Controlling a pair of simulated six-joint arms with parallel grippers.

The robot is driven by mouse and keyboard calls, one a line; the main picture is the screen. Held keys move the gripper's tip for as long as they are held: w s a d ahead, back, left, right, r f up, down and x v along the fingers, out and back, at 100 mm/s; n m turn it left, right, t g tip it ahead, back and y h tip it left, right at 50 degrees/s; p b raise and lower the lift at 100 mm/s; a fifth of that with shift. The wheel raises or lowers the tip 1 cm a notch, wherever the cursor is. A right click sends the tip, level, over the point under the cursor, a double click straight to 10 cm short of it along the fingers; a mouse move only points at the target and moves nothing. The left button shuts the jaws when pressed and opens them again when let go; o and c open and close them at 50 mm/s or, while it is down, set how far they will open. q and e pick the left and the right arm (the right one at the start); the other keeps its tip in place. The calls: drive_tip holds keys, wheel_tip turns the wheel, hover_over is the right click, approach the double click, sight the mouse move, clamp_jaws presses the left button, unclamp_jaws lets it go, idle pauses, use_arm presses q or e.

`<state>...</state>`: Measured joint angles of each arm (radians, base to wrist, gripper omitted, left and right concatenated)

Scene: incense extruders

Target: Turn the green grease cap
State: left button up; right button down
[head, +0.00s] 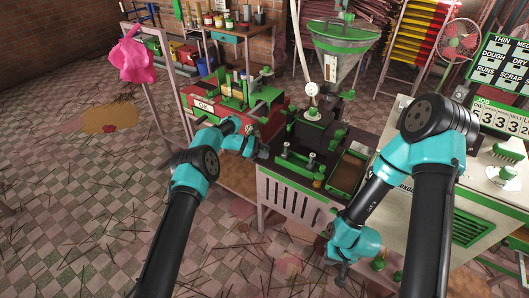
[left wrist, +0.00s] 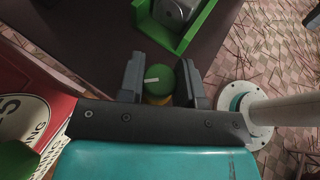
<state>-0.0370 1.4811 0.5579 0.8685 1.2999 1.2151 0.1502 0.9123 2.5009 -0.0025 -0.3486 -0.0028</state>
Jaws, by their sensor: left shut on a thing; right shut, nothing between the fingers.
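The green grease cap (left wrist: 160,77) shows in the left wrist view as a round green knob with a short white line across its top, lying nearly level in the picture. A yellowish part (left wrist: 157,99) shows just below it. My left gripper (left wrist: 160,83) has one finger on each side of the cap and is shut on it. In the head view my left gripper (head: 262,153) is at the left edge of the dark machine, and I cannot make out the cap there. My right gripper (head: 340,276) is shut and empty, low in front of the cabinet.
The green-and-black extruder (head: 312,133) stands on a white cabinet (head: 290,197), below a metal hopper (head: 340,65). A red machine (head: 212,108) is to the left. A white pipe with a round flange (left wrist: 243,108) is close to the right finger in the left wrist view.

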use_arm(q)
drive_tip(key=shift+m+g, duration=0.8)
drive_tip(key=shift+g, duration=0.1)
drive_tip(key=shift+d, duration=0.1)
drive_tip(key=o, duration=0.9)
